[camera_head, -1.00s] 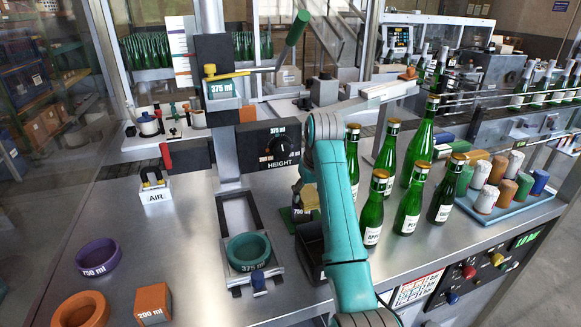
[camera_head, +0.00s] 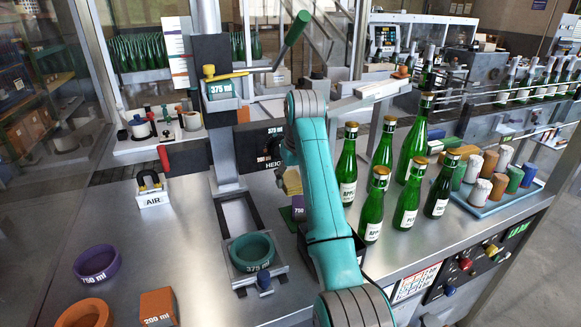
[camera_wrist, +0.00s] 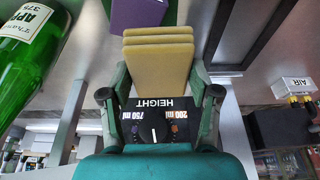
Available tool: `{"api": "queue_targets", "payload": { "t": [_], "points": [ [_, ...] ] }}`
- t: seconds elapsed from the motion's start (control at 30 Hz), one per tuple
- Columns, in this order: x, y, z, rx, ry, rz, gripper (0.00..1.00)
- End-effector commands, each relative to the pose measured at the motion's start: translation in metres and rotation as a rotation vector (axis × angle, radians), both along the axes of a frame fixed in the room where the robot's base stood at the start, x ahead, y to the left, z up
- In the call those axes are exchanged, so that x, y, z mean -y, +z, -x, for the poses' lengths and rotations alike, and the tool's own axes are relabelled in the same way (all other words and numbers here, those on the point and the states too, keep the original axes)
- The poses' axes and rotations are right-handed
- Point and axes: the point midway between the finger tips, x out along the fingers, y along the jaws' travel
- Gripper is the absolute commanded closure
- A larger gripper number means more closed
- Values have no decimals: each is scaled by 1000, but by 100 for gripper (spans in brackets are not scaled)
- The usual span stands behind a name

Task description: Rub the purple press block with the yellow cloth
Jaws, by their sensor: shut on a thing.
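The yellow cloth (camera_wrist: 158,58) is a folded, layered pad held between the fingers of my gripper (camera_wrist: 158,78) in the wrist view. The purple press block (camera_head: 298,204), marked 750, stands on a green mat right below the cloth there. In the wrist view the purple block (camera_wrist: 170,12) is at the top edge, just beyond the cloth's far end. I cannot tell whether cloth and block touch.
A height dial panel (camera_head: 262,146) stands behind, partly covered by my arm. A green ring (camera_head: 250,252) sits in a holder at front left. Several green bottles (camera_head: 408,198) stand close on the right. A purple ring (camera_head: 97,263) lies far left. The left tabletop is mostly clear.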

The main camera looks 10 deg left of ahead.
Motion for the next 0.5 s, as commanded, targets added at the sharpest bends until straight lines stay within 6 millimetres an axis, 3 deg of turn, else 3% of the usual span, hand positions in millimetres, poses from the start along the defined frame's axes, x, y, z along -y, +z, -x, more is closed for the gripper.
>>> {"api": "queue_targets", "payload": {
  "t": [0.3,0.5],
  "points": [
    [3,29,-2,1,-3,0,71],
    [4,34,-2,0,-4,0,71]
  ]
}}
